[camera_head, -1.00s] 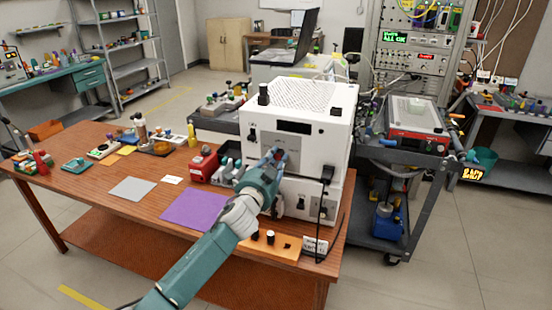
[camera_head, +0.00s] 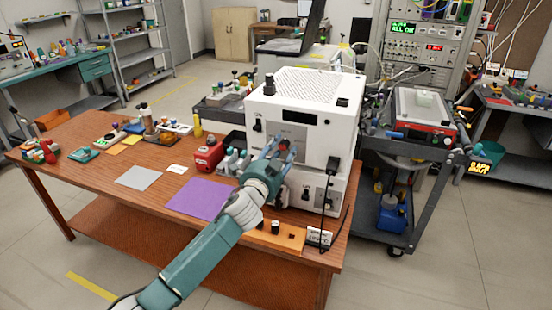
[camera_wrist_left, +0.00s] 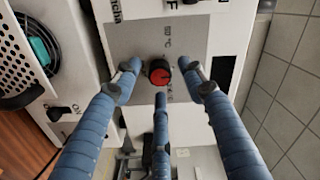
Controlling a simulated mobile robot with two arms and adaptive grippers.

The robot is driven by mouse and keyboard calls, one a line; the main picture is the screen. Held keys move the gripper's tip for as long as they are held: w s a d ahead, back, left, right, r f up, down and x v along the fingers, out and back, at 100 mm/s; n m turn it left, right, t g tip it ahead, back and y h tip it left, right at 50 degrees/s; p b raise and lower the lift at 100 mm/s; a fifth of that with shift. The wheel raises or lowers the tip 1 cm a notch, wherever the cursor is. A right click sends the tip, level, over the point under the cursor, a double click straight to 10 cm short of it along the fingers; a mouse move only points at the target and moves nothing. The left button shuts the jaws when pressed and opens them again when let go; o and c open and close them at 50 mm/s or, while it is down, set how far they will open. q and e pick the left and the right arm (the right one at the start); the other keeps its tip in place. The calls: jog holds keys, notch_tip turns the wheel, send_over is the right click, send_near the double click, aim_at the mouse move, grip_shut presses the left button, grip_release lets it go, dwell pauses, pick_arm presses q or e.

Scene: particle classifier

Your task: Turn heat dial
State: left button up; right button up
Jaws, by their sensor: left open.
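The heat dial (camera_wrist_left: 159,72) is a round knob with a red face and black rim on a grey panel (camera_wrist_left: 143,38). It shows in the left wrist view; in the head view it is hidden behind my gripper. The panel is on the front of a white box-shaped machine (camera_head: 308,87) on the wooden table. My left gripper (camera_head: 275,146) is at this front. In the left wrist view its three blue fingers (camera_wrist_left: 160,80) are spread open, with the dial between their tips. I cannot tell whether they touch it. My right gripper is not in view.
A purple mat (camera_head: 200,198) and a grey mat (camera_head: 138,178) lie left of the machine, near a red box (camera_head: 209,153). An orange strip with black knobs (camera_head: 290,237) lies in front. A black cable (camera_head: 327,215) hangs at the machine's right. A dark cart (camera_head: 400,160) stands right.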

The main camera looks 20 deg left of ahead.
pick_arm(q)
jog(key=s, duration=1.1)
jog(key=shift+s+a, duration=0.2)
jog(key=shift+f, duration=0.1)
